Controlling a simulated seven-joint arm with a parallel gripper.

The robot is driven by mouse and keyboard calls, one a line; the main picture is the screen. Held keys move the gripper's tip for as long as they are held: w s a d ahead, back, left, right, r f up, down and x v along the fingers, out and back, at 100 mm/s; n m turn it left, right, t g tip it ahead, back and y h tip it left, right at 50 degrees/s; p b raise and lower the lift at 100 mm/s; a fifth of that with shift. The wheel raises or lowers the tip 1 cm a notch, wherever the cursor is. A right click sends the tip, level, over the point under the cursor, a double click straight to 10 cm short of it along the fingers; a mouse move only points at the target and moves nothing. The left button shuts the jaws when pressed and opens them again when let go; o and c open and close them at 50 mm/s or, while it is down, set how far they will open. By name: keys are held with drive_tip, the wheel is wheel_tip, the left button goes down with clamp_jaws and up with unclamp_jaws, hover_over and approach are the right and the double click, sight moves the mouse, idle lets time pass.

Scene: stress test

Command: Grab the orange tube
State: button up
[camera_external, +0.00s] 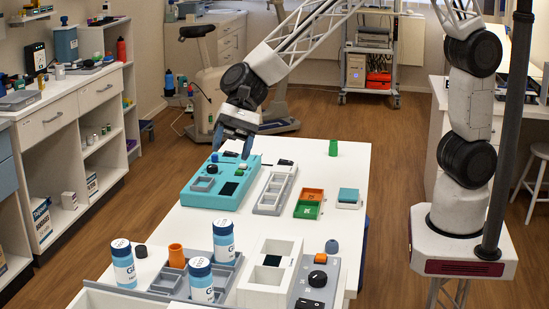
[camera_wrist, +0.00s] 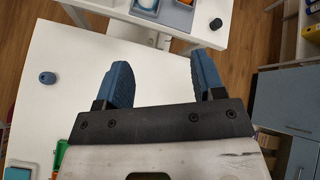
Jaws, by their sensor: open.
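Bottles (camera_external: 123,265) stand close to the tube, with a small black cap (camera_external: 141,251) to its left. A green cup (camera_external: 333,148) stands at the far end.

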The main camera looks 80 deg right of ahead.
sight(173, 252)
drive_tip(key=w+a+f+m+y, duration=0.1)
drive_tip(key=w+a+f+m, duration=0.1)
drive_tip(key=a, duration=0.3)
drive_tip(key=w+a+f+m, duration=0.1)
drive_tip(key=a+f+m, duration=0.1)
drive_tip(key=a+f, duration=0.3)
drive_tip(key=w+a+f+m+y, duration=0.1)
drive_tip(key=w+a+f, duration=0.1)
drive_tip(key=a, duration=0.5)
drive_tip(key=shift+w+f+m+t+y, duration=0.3)
drive_tip(key=shift+w+f+m, duration=0.1)
drive_tip(key=shift+f, duration=0.3)
drive_tip(key=shift+x, duration=1.25)
drive_tip(key=shift+a+f, duration=0.1)
drive_tip(key=shift+a, duration=0.05)
drive_tip(key=shift+x, duration=2.45)
drive_tip(key=c, duration=1)
